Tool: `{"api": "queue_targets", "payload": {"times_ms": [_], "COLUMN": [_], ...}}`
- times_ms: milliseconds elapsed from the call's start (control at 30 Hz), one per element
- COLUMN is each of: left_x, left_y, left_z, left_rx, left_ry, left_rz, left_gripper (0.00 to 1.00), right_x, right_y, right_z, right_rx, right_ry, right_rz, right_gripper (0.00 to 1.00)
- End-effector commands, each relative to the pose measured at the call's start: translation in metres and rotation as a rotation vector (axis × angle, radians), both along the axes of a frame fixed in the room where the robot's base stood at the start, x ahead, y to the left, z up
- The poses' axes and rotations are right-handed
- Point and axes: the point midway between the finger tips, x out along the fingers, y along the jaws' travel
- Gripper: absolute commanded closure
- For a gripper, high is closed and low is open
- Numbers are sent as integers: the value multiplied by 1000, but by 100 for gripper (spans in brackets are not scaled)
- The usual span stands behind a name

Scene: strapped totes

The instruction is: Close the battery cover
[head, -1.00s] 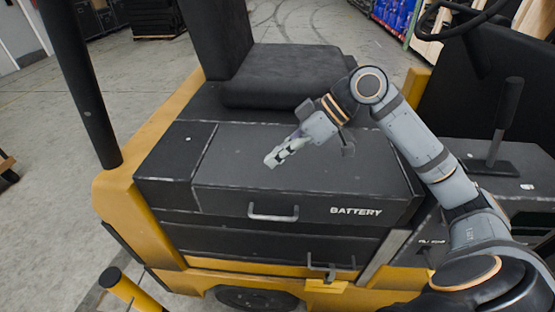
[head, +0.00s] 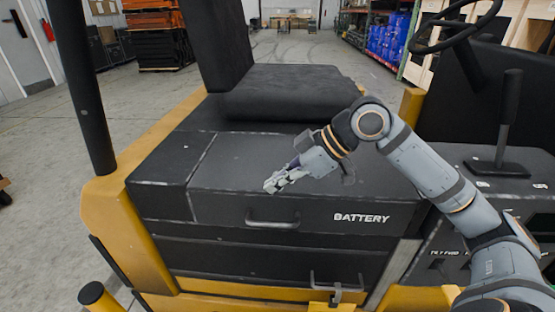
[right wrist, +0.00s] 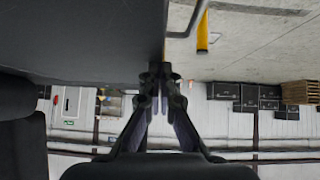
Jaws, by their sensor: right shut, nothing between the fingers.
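My left gripper is not in view.
The black seat (head: 285,92) stands behind the cover. A lever (head: 505,125) and a steering wheel (head: 455,25) are at the right. A metal latch (head: 338,290) with a yellow base sits below the cover's front. Open floor (head: 50,190) lies at the left.

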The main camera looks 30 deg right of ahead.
Motion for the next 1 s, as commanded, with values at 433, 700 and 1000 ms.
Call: {"api": "queue_targets", "payload": {"times_ms": [433,700,1000], "left_x": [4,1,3], "left_y": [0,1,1], "left_z": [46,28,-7], "left_rx": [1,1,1], "left_ry": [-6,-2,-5], "left_rz": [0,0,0], "left_gripper": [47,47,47], "right_x": [2,-4,-27], "right_y": [0,-14,-49], "right_z": [37,51,97], "right_rx": [-5,-11,-1], "right_ry": [5,-4,-8], "right_rz": [-7,-12,-12], "right_gripper": [100,100,100]}}
